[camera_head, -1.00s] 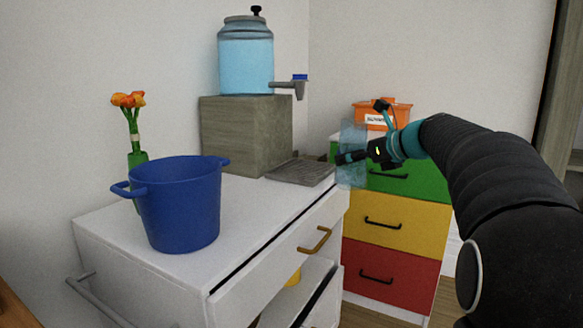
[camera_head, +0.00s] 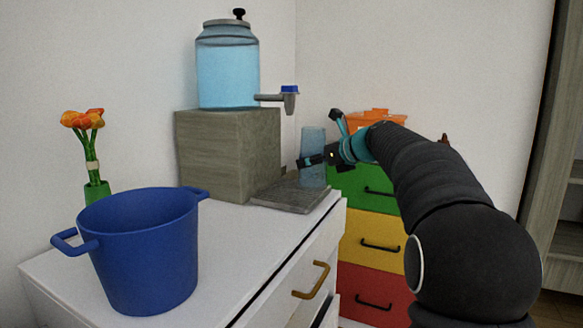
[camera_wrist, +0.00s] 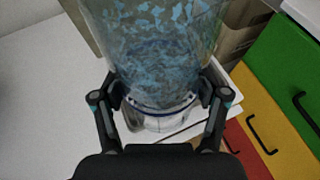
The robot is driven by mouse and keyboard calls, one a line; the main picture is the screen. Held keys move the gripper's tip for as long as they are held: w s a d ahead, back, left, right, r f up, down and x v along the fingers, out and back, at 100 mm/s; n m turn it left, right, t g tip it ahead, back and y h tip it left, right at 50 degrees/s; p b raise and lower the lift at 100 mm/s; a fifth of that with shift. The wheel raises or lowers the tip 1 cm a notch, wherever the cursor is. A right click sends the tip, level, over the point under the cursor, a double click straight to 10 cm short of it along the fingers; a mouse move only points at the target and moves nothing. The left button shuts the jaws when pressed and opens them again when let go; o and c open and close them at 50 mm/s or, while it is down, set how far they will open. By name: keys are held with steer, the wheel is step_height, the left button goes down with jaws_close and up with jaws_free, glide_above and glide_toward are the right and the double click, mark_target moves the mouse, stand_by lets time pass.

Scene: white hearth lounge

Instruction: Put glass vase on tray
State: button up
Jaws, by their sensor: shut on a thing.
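The glass vase (camera_head: 313,140) is a clear bluish, speckled cylinder, upright in the head view. My gripper (camera_head: 322,158) is shut on it from the right. The tray (camera_head: 290,197) is a flat grey slab on the white cabinet, in front of the wooden block. The vase's lower end overlaps the tray's back right part in the head view. I cannot tell whether it touches the tray.
A water dispenser (camera_head: 228,75) stands on the wooden block (camera_head: 225,155), its tap (camera_head: 290,98) sticking out near the vase. A blue pot (camera_head: 145,255) and orange flowers (camera_head: 85,120) stand left on the white cabinet (camera_head: 235,245). Coloured drawers (camera_head: 365,245) stand behind, right.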

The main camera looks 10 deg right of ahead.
steer(key=shift+r+x, duration=0.2)
steer(key=shift+x, duration=4.7)
steer(key=shift+w+f, duration=0.1)
steer(key=o, duration=1.7)
steer(key=shift+c, duration=0.2)
steer(key=v, duration=1.2)
